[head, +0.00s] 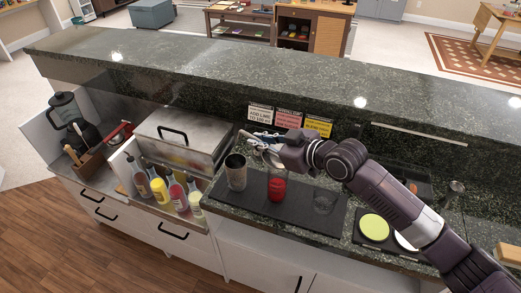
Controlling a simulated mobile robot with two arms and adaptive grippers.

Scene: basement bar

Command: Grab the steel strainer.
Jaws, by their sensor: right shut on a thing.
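My right gripper (272,152) reaches in from the right, above the back of the dark bar mat (256,198). It is shut on a small shiny metal thing, which looks like the steel strainer (258,136). The strainer shows at the left of the gripper, and the rest of it is hidden behind the fingers. Whether it touches the counter I cannot tell. My left gripper is not in view.
Under and beside the gripper stand a metal shaker cup (236,172), a glass with red liquid (277,186) and a clear glass (324,202). A steel lidded bin (185,138) and several bottles (160,192) stand left. A raised granite ledge (250,75) runs behind.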

